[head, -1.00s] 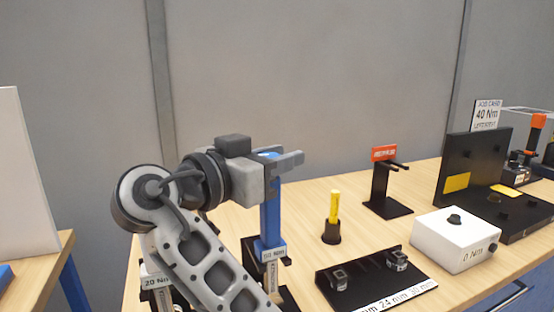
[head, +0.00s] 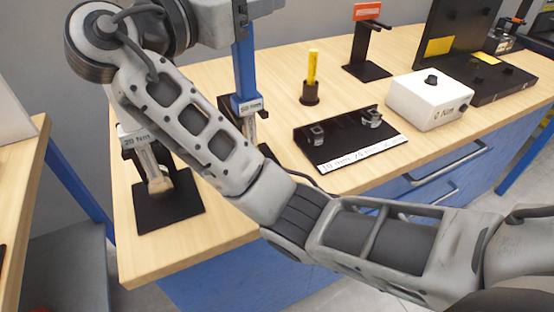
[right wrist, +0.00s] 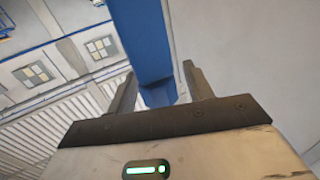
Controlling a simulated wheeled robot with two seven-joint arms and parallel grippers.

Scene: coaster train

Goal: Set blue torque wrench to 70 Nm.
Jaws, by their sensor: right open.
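The blue torque wrench (head: 244,72) stands upright in a holder, with a white label (head: 248,105) low on it; the number is too small to read surely. In the right wrist view the blue handle (right wrist: 143,35) reaches down between the two fingers of my right gripper (right wrist: 160,88). The fingers are open, on either side of the handle, with gaps showing. In the head view my right gripper is at the top edge, beside the wrench's upper part. My left gripper is not in view.
Another wrench in a stand labelled 20 Nm (head: 139,138) is at the left, partly behind my arm. A socket tray (head: 345,150), a yellow tool (head: 312,68), a white box reading 0 Nm (head: 428,100) and a red-signed stand (head: 367,62) are on the wooden table (head: 200,255).

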